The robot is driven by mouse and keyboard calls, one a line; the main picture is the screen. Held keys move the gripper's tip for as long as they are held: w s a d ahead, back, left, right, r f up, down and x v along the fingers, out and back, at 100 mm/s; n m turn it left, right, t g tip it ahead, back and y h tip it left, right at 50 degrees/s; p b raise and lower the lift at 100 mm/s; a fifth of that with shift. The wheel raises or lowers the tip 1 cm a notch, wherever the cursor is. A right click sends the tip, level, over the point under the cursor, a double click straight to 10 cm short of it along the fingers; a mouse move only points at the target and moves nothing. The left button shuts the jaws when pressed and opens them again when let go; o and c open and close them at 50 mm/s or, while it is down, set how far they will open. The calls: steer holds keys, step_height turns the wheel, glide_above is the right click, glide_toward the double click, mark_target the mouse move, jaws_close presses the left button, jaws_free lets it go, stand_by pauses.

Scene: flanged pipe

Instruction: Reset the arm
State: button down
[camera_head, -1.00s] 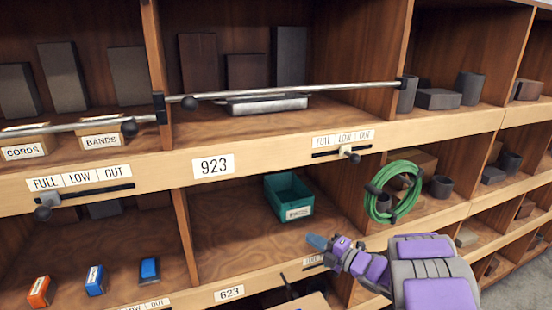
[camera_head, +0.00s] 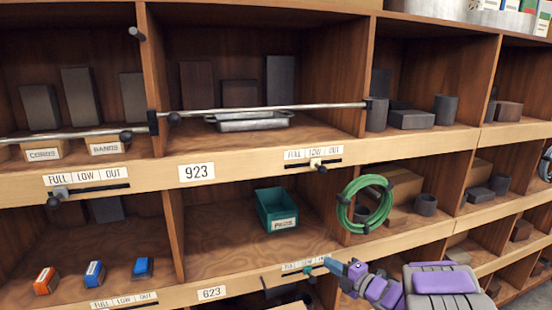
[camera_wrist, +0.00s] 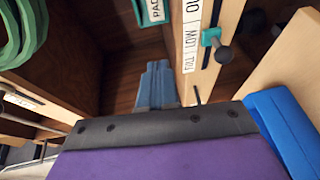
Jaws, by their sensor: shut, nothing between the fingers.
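My gripper (camera_head: 329,263) is at the lower right in the head view, at the end of my purple and grey arm. Its blue fingertips are together with nothing between them. It is in front of the shelf edge, close to the lower FULL LOW OUT slider (camera_head: 307,270). In the wrist view the blue fingers (camera_wrist: 156,85) show at the centre, pointing toward the brown shelf interior. They look clear of the slider knob (camera_wrist: 222,52) there.
A teal PADS bin (camera_head: 277,210) sits in the middle compartment. A green hose coil (camera_head: 364,204) hangs to its right. A metal rail (camera_head: 270,110) crosses the upper compartment, with a metal tray (camera_head: 250,121) behind it. Small orange and blue boxes (camera_head: 94,273) stand lower left.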

steer(key=d+r+m+h, duration=0.4)
steer(key=d+m+h, duration=0.2)
steer(key=d+h, duration=0.2)
steer(key=s+d+r+m+g+h, duration=0.2)
steer(key=s+d+m+h, duration=0.1)
steer(key=s+m, duration=0.25)
steer(key=s+d+r+m+g+h, duration=0.1)
steer(key=s+d+m+g+h, duration=0.15)
steer(key=s+m, duration=0.35)
steer(key=s+a+m+g+y, duration=0.1)
steer(key=s+a, duration=0.4)
steer(key=s, duration=0.8)
steer(key=s+a+f+m+g+y, duration=0.1)
steer(key=s+a+m+g, duration=0.3)
steer(key=s, duration=0.9)
steer(key=s+a+m+g+y, duration=0.1)
steer(key=s+a+m+g, duration=0.2)
steer(key=s, duration=1)
steer(key=a+g, duration=0.2)
steer(key=shift+a+f, duration=0.4)
steer(key=shift+a, duration=0.1)
steer(key=shift+a, duration=0.3)
